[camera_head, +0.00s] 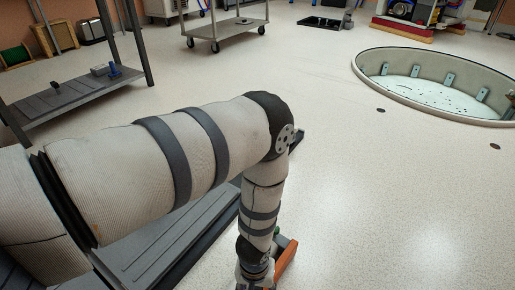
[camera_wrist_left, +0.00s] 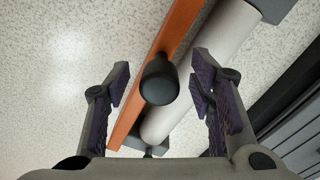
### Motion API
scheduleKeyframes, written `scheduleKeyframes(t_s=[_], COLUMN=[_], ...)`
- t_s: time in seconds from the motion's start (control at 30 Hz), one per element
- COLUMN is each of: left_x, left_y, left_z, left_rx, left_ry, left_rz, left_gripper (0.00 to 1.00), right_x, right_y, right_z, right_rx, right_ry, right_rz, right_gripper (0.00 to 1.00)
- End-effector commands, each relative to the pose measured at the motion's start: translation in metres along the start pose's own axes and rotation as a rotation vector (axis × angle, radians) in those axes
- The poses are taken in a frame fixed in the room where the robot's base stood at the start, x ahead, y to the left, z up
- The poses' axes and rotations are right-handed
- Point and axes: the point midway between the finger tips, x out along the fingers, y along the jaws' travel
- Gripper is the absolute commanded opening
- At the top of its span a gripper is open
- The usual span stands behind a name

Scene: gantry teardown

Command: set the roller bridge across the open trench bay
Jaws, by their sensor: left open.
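The roller bridge shows in the left wrist view as an orange rail (camera_wrist_left: 150,75) beside a pale roller (camera_wrist_left: 215,50), with a dark rounded knob (camera_wrist_left: 160,82). Its orange end (camera_head: 287,260) also shows at the bottom of the head view, partly hidden behind my left arm. My left gripper (camera_wrist_left: 160,76) is open, with its fingers apart on either side of the knob. No finger clearly touches it. The round, pale trench bay (camera_head: 440,97) lies open in the floor at the upper right of the head view. My right gripper is out of view.
A grey trolley (camera_head: 227,27) stands at the back, and a low black tray (camera_head: 320,24) lies near it. A grey shelf (camera_head: 75,97) with small parts stands at left. The pale floor (camera_head: 380,200) before the bay is clear apart from small dark discs.

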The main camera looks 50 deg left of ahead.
Motion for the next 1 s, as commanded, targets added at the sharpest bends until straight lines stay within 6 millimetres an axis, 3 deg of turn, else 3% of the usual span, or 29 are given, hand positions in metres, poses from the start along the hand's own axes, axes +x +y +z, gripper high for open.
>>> scheduleKeyframes(t_s=[0.07, 0.2, 0.3, 0.57, 1.0], left_x=[-0.001, -0.001, -0.001, -0.003, -0.037], left_y=[0.0, 0.0, 0.0, 0.001, 0.002], left_z=[0.0, 0.0, 0.0, -0.001, -0.001], left_rx=[0.001, 0.001, 0.001, 0.001, 0.002], left_ry=[0.0, 0.0, 0.0, 0.002, 0.004], left_rz=[0.0, 0.0, 0.0, 0.001, 0.004], left_gripper=[0.5, 0.18, 0.0, 0.0, 0.0], right_x=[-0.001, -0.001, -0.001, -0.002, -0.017], right_y=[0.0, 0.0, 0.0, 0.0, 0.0], right_z=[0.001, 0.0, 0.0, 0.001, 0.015], right_rx=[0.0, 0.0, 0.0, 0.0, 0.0], right_ry=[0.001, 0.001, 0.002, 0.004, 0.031], right_rz=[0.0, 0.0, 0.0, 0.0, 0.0], right_gripper=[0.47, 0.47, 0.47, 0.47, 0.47])
